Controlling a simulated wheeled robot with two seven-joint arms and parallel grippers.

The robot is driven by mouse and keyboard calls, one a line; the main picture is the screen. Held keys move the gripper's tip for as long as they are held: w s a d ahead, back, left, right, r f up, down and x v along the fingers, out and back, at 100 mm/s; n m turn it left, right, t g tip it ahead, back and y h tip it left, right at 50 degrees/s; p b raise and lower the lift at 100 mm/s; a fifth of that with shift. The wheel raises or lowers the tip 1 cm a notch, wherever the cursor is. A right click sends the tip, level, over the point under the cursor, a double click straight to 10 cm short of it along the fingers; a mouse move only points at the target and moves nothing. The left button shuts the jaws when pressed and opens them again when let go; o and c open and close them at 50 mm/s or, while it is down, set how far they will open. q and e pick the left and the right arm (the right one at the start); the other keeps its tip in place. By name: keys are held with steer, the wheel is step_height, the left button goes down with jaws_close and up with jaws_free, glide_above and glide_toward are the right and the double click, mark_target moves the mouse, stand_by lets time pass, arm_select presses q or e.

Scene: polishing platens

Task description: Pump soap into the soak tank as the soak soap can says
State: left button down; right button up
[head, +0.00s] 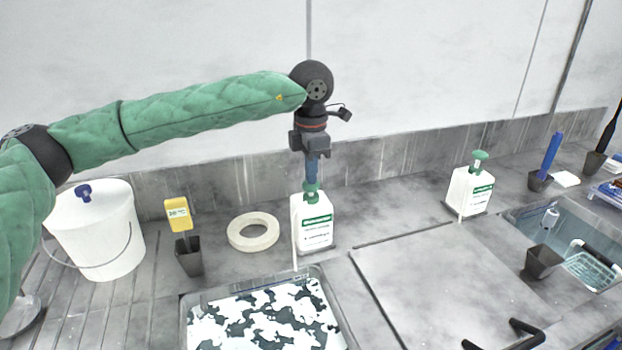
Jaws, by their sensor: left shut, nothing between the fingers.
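A white soap can (315,232) with a green label band and a green pump top stands behind a steel tank (188,314). Patchy white foam lies on the tank's dark liquid. The label's small text is unreadable. My left gripper (311,178) points straight down, shut and empty, with its tips at the pump top, seemingly touching it. The tips partly hide the pump, so I cannot tell how far down it is. A thin white spout hangs at the can's left side toward the tank. A second similar can (470,192) stands farther right, its green pump up. My right gripper is not in view.
A white lidded bucket (97,235), a dark holder (188,260) with a yellow-headed tool (178,214), and a pale ring (254,232) are left of the can. A flat steel cover (430,285) lies right of the foamy tank. A water basin (580,235) is at far right.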

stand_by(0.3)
arm_select(q)
steer(key=shift+r, duration=1.45)
